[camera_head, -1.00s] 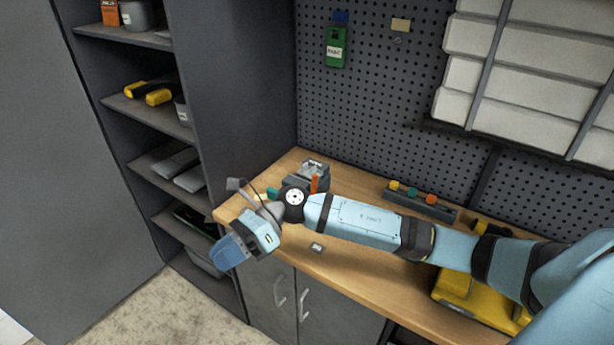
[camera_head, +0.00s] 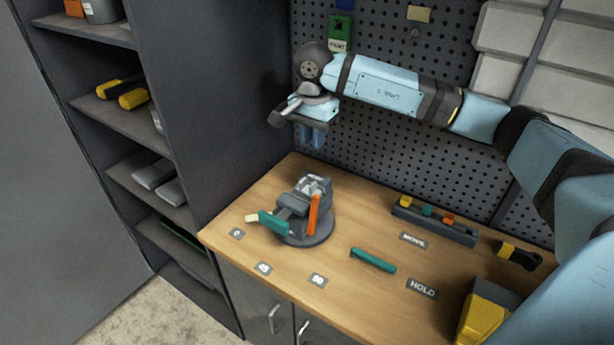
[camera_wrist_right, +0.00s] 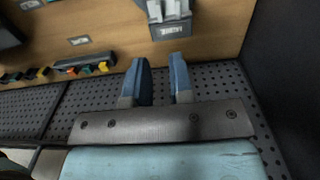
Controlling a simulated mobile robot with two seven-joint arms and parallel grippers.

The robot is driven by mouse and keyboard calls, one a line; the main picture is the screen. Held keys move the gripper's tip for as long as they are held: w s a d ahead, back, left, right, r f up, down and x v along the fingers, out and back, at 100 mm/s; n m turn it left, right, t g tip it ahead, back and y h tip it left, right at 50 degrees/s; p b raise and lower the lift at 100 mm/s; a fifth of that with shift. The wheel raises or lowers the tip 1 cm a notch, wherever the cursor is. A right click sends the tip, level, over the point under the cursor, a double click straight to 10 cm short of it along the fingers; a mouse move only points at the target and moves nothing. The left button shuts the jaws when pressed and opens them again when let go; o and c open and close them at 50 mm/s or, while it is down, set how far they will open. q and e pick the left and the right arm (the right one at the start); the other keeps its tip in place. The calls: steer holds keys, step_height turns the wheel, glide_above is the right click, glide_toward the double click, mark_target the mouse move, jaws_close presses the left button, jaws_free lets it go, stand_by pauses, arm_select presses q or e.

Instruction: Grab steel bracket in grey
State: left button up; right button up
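A light grey metal piece, which looks like the steel bracket (camera_head: 312,184), sits at the top of a dark grey vise (camera_head: 303,230) on the bench. Its exact shape is hard to make out. In the right wrist view the pale piece (camera_wrist_right: 165,9) shows at the top edge, in the vise (camera_wrist_right: 171,31). My right gripper (camera_head: 312,140) is above the vise, fingers pointing down, apart from it. In the wrist view its two blue fingers (camera_wrist_right: 163,68) are spread with nothing between them. My left gripper is not in view.
The wooden bench (camera_head: 345,225) carries a teal bar (camera_head: 372,260), a dark rack (camera_head: 434,222) of coloured items, a yellow-black tool (camera_head: 517,255) and small labels. An orange part (camera_head: 314,214) stands against the vise. A pegboard (camera_head: 390,155) rises behind; a shelf cabinet (camera_head: 215,100) stands left.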

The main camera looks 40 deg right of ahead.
steer(key=p, duration=0.1)
glide_above(312, 186)
steer(key=f, duration=0.7)
steer(key=shift+w+d+f, duration=0.2)
steer(key=shift+w+f, duration=0.1)
steer(key=shift+f, duration=0.25)
steer(key=shift+f+p, duration=0.45)
steer(key=shift+f, duration=0.15)
steer(key=f, duration=0.2)
steer(key=f+p, duration=0.1)
steer(key=shift+s+a+f, duration=0.25)
steer(key=shift+w+f, duration=0.1)
steer(key=shift+f, duration=0.35)
steer(key=shift+c, duration=0.2)
steer(key=shift+r, duration=0.1)
jaws_close()
